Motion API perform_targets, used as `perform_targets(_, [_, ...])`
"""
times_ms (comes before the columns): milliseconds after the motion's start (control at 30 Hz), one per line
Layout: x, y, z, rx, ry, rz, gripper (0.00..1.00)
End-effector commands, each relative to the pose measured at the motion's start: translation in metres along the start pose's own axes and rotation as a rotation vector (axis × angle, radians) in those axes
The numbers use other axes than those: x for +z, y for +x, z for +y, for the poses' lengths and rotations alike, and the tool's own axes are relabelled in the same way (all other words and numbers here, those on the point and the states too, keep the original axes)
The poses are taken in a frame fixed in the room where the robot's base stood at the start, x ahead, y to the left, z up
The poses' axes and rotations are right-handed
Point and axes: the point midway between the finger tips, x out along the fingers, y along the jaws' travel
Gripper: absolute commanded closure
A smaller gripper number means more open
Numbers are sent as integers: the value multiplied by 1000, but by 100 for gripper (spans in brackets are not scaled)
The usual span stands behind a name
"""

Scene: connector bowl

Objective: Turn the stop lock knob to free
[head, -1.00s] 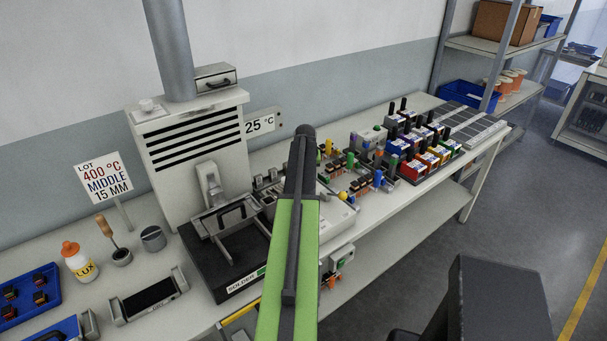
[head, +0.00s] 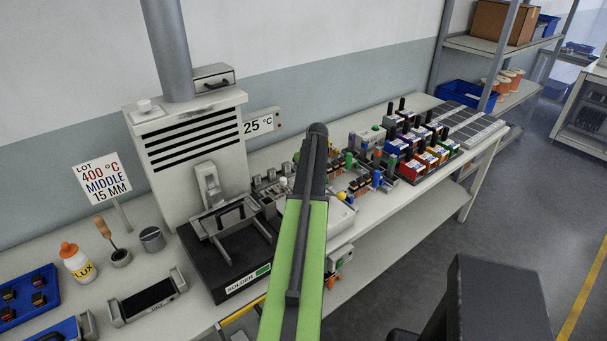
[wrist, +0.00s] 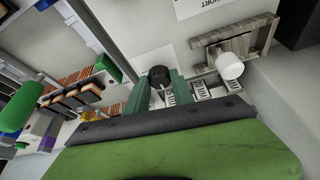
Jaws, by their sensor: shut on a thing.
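A round black knob (wrist: 160,72) with a pale mark shows near the middle of the wrist view, on a light panel. I take it for the stop lock knob. My gripper (wrist: 160,80) has its two green fingers on either side of the knob and is shut on it. Small lettered plates (wrist: 200,88) lie beside and below the knob, partly hidden by the fingers, and I cannot read them. In the head view my arm hides the knob and the gripper, so the knob's setting is hard to tell.
A white round knob (wrist: 229,65) on a grey slotted frame (wrist: 238,45) stands close to the right of my gripper in the wrist view. Green and blue parts crowd the left. In the head view, the black solder pot (head: 230,262) is left of my arm, and coloured bins (head: 425,160) are beyond.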

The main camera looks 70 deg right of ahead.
Motion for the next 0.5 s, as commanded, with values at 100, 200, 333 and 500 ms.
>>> perform_targets(100, [-4,1,-2,-3,-2,8,100])
perform_targets(200, [-4,1,-2,-3,-1,8,100])
perform_targets(333, [-4,1,-2,-3,-1,8,66])
perform_targets(500, [-2,0,-1,-2,0,5,49])
